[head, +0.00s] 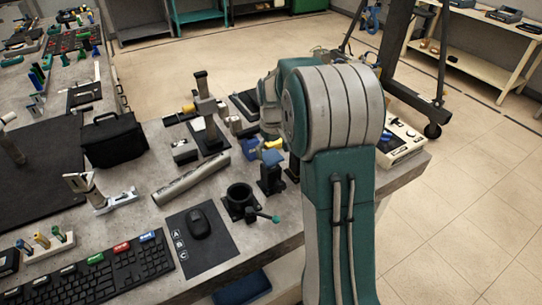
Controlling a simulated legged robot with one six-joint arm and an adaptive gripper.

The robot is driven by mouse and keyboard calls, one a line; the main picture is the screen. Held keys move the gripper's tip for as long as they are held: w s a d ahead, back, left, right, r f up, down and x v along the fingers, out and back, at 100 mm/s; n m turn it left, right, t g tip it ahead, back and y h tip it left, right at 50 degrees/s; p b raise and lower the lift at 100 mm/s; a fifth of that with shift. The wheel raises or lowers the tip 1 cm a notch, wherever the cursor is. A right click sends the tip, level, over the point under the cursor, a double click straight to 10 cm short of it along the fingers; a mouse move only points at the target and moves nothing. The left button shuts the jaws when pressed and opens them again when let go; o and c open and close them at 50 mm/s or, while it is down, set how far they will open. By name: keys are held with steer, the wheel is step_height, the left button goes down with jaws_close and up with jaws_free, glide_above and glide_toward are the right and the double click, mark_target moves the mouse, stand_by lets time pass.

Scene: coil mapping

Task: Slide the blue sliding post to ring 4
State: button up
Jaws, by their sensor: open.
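Part of my arm fills the middle right of the head view and covers much of the bench behind it. My gripper does not show; the arm hides that area. A small blue piece (250,144) with yellow beside it sits just left of my arm. A dark bluish upright post (270,172) on a dark base stands below it. I cannot tell which of these, if either, is the blue sliding post. No numbered rings can be made out, so ring 4 is not identifiable.
The grey bench (150,180) holds a black holder with a green-knobbed lever (240,203), a metal tube (191,181), a mouse (199,224), a keyboard (92,275) and a black bag (114,140). Open floor lies right.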

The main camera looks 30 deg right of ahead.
steer(key=shift+d+f, duration=0.2)
steer(key=shift+f, duration=0.6)
steer(key=shift+s+a+f, duration=0.15)
steer(key=shift+a+f, duration=0.1)
steer(key=shift+a, duration=0.55)
steer(key=shift+d, duration=0.35)
steer(key=c, duration=0.9)
step_height(320, 180, up, 2)
steer(key=shift+r, duration=0.2)
steer(key=shift+c, duration=0.7)
steer(key=shift+d+r, duration=0.15)
jaws_close()
steer(key=shift+o, duration=1)
jaws_free()
steer(key=shift+d, duration=0.1)
steer(key=o, duration=0.8)
steer(key=shift+r, duration=0.1)
steer(key=shift+o, duration=0.2)
steer(key=shift+a, duration=0.3)
steer(key=shift+w, duration=0.2)
